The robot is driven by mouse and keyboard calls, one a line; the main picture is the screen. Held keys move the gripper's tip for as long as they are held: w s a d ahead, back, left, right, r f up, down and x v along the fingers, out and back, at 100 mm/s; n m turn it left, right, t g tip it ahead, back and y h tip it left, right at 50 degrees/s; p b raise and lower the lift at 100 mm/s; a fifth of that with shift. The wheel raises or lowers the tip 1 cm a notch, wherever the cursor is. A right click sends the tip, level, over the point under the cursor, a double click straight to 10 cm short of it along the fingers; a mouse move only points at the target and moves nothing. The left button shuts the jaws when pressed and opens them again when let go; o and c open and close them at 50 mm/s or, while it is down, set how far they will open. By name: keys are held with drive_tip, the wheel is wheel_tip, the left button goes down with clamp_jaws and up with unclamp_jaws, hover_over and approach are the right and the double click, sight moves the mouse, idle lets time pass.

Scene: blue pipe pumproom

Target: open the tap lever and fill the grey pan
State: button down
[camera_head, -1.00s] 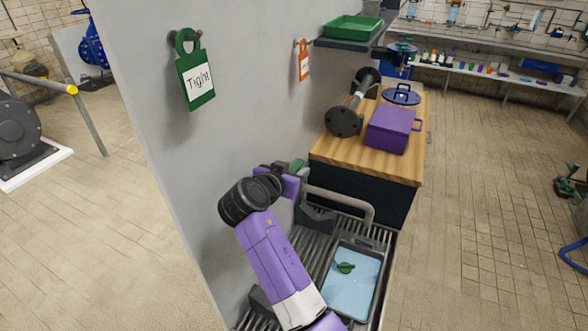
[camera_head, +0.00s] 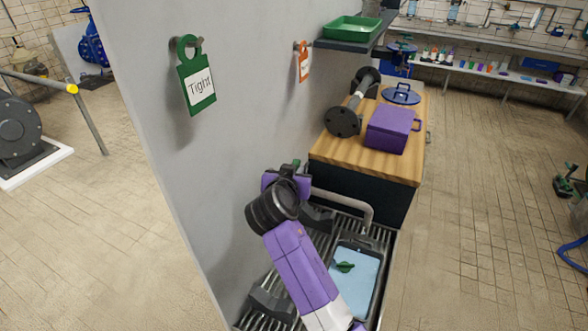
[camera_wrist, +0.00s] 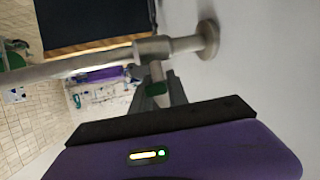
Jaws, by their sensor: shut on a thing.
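The tap is a metal pipe (camera_head: 345,198) that comes out of the grey wall and bends down over the sink grate. In the wrist view the pipe (camera_wrist: 90,63) runs across from a round wall flange. A short stem with a green lever (camera_wrist: 155,89) hangs from it between my fingers. My gripper (camera_wrist: 160,97) is shut on this lever. In the head view my gripper (camera_head: 293,172) is at the tap beside the wall, mostly hidden by my wrist. The grey pan (camera_head: 379,273) lies below the spout with a light blue surface inside. I see no clear water stream.
A green leaf-shaped object (camera_head: 345,267) shows in the pan. A wooden counter (camera_head: 335,157) behind holds a purple pot (camera_head: 388,133) and a dark flanged pipe (camera_head: 343,122). A "Tight" tag (camera_head: 198,86) hangs on the wall at left.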

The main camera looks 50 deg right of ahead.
idle(0.3)
drive_tip(key=c, duration=1.3)
unclamp_jaws()
drive_tip(key=shift+b+v, duration=0.85)
drive_tip(key=shift+v, duration=3.05)
drive_tip(key=shift+s, duration=0.1)
